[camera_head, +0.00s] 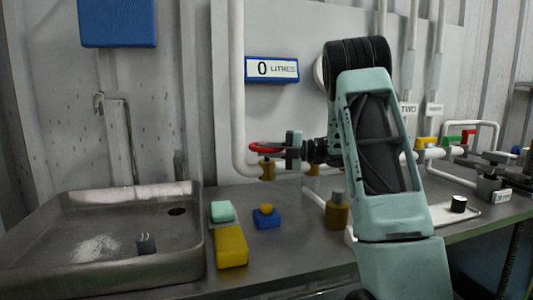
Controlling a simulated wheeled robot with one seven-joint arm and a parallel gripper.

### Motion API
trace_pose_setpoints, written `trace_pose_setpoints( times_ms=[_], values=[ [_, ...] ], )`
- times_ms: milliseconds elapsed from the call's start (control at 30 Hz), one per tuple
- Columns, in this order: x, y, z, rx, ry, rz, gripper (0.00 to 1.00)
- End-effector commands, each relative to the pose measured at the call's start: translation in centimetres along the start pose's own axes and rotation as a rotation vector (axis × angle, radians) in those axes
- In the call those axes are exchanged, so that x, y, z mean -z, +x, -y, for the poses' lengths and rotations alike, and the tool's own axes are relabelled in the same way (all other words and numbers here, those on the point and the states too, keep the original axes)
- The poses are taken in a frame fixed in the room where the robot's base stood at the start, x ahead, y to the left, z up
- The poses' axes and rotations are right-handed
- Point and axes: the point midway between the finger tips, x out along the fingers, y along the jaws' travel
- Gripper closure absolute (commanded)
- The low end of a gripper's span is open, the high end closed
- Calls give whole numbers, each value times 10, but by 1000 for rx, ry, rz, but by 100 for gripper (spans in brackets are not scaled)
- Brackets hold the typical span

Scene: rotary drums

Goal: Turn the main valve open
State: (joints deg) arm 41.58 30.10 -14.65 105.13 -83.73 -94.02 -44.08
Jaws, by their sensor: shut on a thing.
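The main valve appears to be the one with the red handle (261,147), on a brass body (267,170) low on the white pipe at the middle of the wall. My gripper (287,149) reaches in from the right, level with the handle, and is shut on its right side. The fingers cover that part of the handle, so the exact grip is hidden. A display (272,69) above reads 0 LITRES.
A metal sink (60,245) fills the left of the counter. A yellow block (231,246), a blue block with a yellow top (266,217) and a brass bottle (337,211) stand in front. My arm hides the middle right.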

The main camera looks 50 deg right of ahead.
Motion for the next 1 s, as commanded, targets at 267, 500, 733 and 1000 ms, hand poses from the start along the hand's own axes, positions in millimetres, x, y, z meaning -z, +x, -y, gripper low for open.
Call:
trace_pose_setpoints(
  times_ms=[267,500,733,1000],
  values=[
    [0,0,1,2,2,-9,100],
    [0,0,1,2,2,-8,64],
    [0,0,1,1,0,-8,62],
    [0,0,-22,0,-4,-9,62]
  ],
)
